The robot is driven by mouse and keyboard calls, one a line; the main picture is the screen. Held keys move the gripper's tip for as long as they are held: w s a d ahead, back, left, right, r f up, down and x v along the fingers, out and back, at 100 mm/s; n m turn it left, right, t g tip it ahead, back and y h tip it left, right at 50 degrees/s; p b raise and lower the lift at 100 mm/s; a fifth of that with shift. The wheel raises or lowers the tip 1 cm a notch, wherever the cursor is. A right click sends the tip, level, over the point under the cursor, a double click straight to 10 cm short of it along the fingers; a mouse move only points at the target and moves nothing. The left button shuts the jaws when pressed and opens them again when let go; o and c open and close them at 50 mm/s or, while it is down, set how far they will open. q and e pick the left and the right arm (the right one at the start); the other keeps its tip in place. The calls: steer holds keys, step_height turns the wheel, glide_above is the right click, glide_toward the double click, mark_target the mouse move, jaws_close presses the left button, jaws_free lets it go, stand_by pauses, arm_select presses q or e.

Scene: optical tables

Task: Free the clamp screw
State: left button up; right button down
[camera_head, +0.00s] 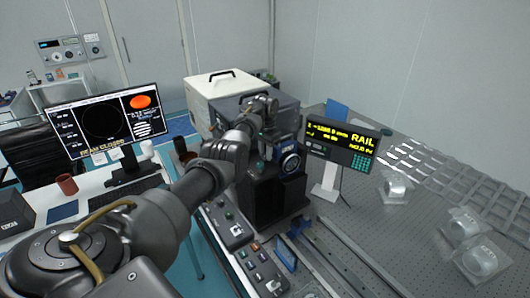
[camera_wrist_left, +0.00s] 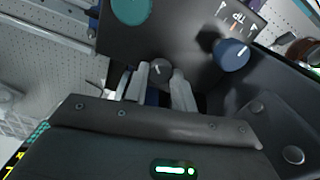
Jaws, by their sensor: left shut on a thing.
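My left arm reaches from the lower left in the head view to a dark mount assembly (camera_head: 272,190) on the optical table. My left gripper (camera_head: 262,104) is at the top of this assembly, and its fingers cannot be made out there. In the left wrist view, my left gripper (camera_wrist_left: 161,74) is shut on a small dark knob (camera_wrist_left: 160,67) with a white mark, which appears to be the clamp screw. A blue knob (camera_wrist_left: 231,54) by a dial marked TIP is to its right. A teal knob (camera_wrist_left: 131,9) is above left.
Rails (camera_head: 340,255) run along the table in front. Control boxes (camera_head: 232,228) lie at left of the rails. Clear mounts (camera_head: 396,188) stand at right. A monitor (camera_head: 105,125) shows BEAM CLOSED. A white-topped box (camera_head: 222,84) is behind.

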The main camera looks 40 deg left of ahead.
arm_select(q)
steer(key=shift+w+r+m, duration=0.15)
steer(key=shift+r+m, duration=0.1)
steer(key=shift+m, duration=0.85)
steer(key=o, duration=0.7)
steer(key=shift+f, duration=0.1)
steer(key=o, duration=0.3)
steer(key=shift+f, duration=0.1)
step_height(320, 180, up, 8)
steer(key=shift+f, duration=0.25)
arm_select(e)
steer(key=shift+w+a, duration=0.1)
steer(key=shift+w, duration=0.4)
